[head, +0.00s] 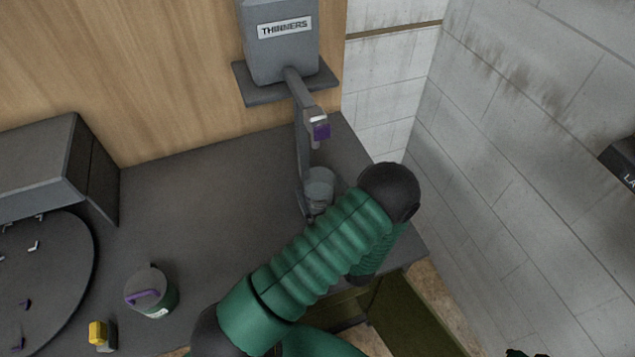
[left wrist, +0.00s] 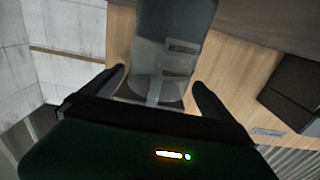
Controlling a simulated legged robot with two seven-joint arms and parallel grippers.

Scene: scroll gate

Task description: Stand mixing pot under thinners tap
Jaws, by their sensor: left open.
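The thinners tank (head: 281,42) hangs on the wood wall, with its tap (head: 319,130) marked by a purple part. A grey cylindrical pot (head: 319,184), seemingly the mixing pot, stands upright below the tap. My green left arm covers part of it and hides most of my left gripper in the head view. In the left wrist view my left gripper (left wrist: 160,80) is open, its two dark fingers on either side of a grey, see-through-looking shape. I cannot tell whether the fingers touch the pot. My right gripper is not in view.
A can with a purple handle (head: 152,293) stands at the bench's front left, next to a yellow-topped object (head: 101,335). A dark round plate (head: 45,275) and grey box (head: 60,165) are far left. The bench (head: 200,195) middle is clear; white block wall (head: 520,150) is right.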

